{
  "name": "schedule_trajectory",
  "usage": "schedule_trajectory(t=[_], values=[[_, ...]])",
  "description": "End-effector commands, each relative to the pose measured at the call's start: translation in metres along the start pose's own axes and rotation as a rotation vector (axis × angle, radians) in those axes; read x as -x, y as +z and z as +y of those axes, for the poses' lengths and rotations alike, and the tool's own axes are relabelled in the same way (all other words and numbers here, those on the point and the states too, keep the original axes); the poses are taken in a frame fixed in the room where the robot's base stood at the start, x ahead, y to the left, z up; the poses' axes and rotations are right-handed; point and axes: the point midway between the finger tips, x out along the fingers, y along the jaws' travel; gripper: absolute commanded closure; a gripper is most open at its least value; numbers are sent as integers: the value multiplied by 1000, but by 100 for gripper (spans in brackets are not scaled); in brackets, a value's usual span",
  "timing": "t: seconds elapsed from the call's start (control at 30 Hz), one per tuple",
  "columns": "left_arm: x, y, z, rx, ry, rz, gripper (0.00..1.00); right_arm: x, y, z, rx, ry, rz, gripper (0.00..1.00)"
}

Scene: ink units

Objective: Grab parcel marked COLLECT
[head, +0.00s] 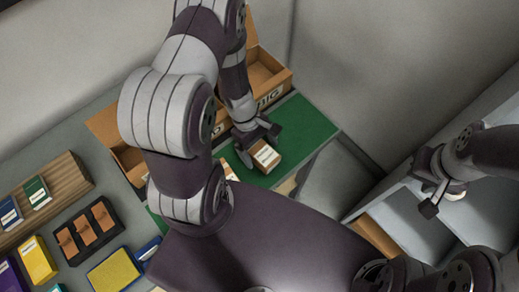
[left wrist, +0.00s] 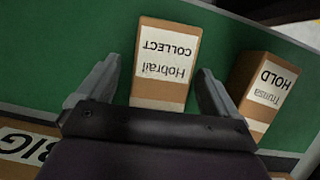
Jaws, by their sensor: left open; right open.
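The parcel marked COLLECT (left wrist: 163,62) is a brown box with a white label that also reads "Hobrail". It lies on the green mat (head: 306,128) and shows in the head view (head: 264,157). My left gripper (left wrist: 157,80) is open, with one finger on each side of this parcel; I cannot tell whether they touch it. In the head view my left gripper (head: 256,134) is at the parcel's far edge. A parcel marked HOLD (left wrist: 264,90) stands to its right in the left wrist view. My right gripper (head: 428,184) is open and empty, at the right.
Brown open boxes (head: 266,74) stand behind the mat; one label reads "BIG" (left wrist: 28,150). A wooden rack (head: 68,178), a black tray (head: 76,253) and ink pads (head: 114,272) are at the left. My left arm hides part of the table.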

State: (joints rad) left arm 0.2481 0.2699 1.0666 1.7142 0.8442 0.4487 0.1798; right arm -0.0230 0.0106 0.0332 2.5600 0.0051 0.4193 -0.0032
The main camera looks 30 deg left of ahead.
Motion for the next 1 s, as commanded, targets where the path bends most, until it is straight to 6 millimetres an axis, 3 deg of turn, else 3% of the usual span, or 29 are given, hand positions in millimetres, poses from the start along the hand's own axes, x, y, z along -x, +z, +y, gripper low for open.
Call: schedule_trajectory(t=[0.1,1.0], values=[[-9,0,0,0,-1,1,6,-1,0,0,0,0,-1,57],[-13,-2,0,-2,0,1,6,-6,1,0,0,0,0,57]])
